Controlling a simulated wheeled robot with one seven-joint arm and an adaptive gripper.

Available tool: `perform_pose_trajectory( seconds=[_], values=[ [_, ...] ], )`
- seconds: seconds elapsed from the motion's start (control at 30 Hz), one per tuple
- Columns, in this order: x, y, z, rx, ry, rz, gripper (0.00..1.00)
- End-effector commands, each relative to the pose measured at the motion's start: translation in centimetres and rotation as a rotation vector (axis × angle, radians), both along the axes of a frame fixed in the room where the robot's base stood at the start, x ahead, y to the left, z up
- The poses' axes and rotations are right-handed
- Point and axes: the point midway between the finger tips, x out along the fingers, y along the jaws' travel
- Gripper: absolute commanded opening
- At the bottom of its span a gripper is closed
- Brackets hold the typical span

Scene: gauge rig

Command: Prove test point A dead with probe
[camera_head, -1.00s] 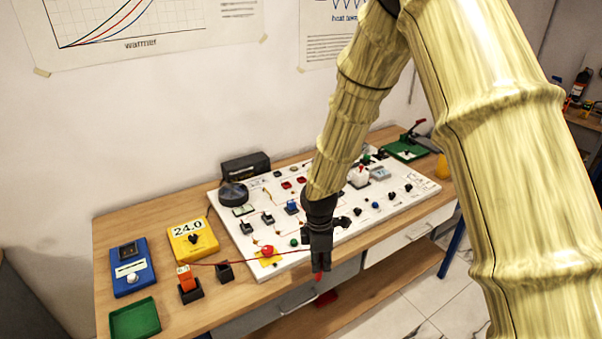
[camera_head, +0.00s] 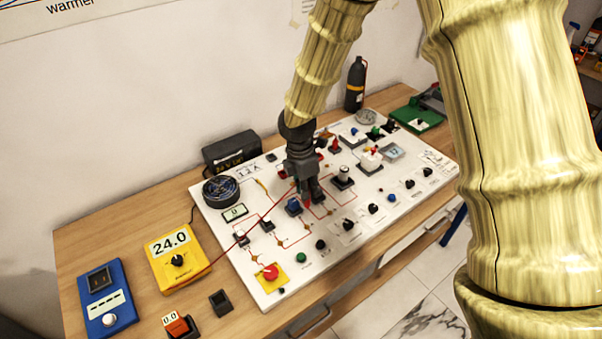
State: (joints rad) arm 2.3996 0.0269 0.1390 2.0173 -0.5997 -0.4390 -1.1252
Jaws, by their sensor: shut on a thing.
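My gripper (camera_head: 309,196) is shut on the probe (camera_head: 308,202), of which only a little red shows between the fingers. It points down over the middle of the white board (camera_head: 327,262), just right of a blue part (camera_head: 293,206). I cannot tell whether the tip touches the board. Test point A cannot be told apart; the board's labels are too small to read, and the gripper hides part of the board.
A yellow unit (camera_head: 174,258) reading 24.0 and a blue unit (camera_head: 107,299) stand left of the board. An empty dark holder (camera_head: 220,302) is near the front. A red button (camera_head: 270,272), black box (camera_head: 231,150) and dark bottle (camera_head: 355,84) are around.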

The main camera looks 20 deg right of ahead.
Motion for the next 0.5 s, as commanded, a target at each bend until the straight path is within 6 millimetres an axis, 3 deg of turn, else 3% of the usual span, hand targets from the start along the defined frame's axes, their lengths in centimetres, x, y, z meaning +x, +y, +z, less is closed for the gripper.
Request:
perform_pose_trajectory(
  seconds=[0.5],
  values=[
    [0.41, 0.02, -0.17, 0.002, 0.007, 0.000, 0.00]
  ],
)
